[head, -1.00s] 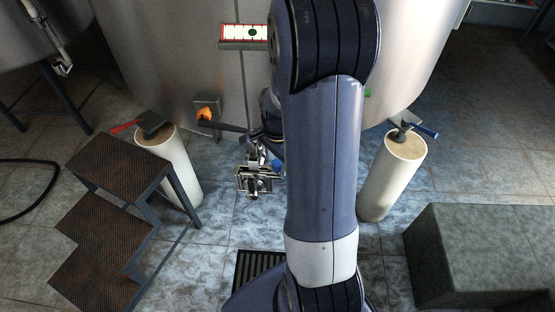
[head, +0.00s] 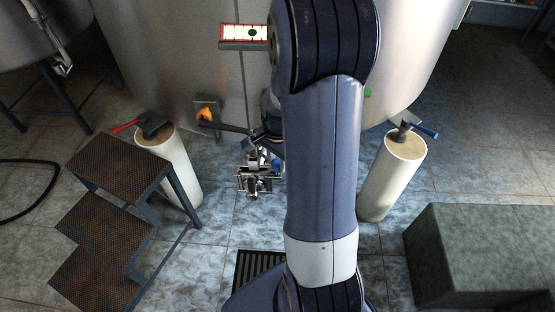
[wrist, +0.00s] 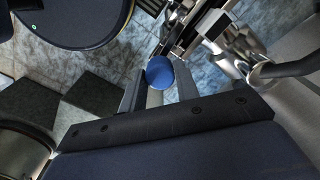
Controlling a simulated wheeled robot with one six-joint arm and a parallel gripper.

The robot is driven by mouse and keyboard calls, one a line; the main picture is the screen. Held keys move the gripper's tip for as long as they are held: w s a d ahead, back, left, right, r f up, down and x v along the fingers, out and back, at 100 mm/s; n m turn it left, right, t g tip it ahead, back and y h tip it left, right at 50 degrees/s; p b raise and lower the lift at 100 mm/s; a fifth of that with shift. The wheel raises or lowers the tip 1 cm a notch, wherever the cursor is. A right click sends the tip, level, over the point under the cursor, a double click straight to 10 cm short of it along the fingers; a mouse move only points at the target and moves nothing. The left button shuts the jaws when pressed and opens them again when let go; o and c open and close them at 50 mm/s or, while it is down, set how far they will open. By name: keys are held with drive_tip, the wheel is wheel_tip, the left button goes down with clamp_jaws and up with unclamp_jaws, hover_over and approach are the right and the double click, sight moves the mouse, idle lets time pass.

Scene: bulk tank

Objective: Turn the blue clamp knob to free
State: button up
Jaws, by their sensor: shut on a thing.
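The blue clamp knob (wrist: 160,73) is a round blue cap in the wrist view. It lies between the two grey fingers of my gripper (wrist: 158,88), which is shut on it. In the head view only a bit of the knob (head: 276,165) shows beside my arm, at the right of a metal clamp fitting (head: 257,178). My arm hides most of my gripper in that view. The fitting's bright metal body (wrist: 222,38) also shows at the upper right of the wrist view. I cannot read the knob's turn angle.
A large steel tank (head: 180,60) stands behind, with a small gauge panel (head: 244,36). Pale posts stand left (head: 180,170) and right (head: 392,175). Dark steps (head: 115,170) are at left and a grey block (head: 480,260) at right. A floor grate (head: 258,270) lies in front.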

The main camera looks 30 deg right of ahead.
sight(277, 163)
drive_tip(key=n, duration=1.2)
drive_tip(key=shift+n, duration=2.1)
drive_tip(key=o, duration=1)
wheel_tip(277, 163, up, 11)
drive_tip(key=shift+f+p, duration=0.1)
drive_tip(key=shift+p, duration=0.75)
drive_tip(key=shift+f, duration=0.1)
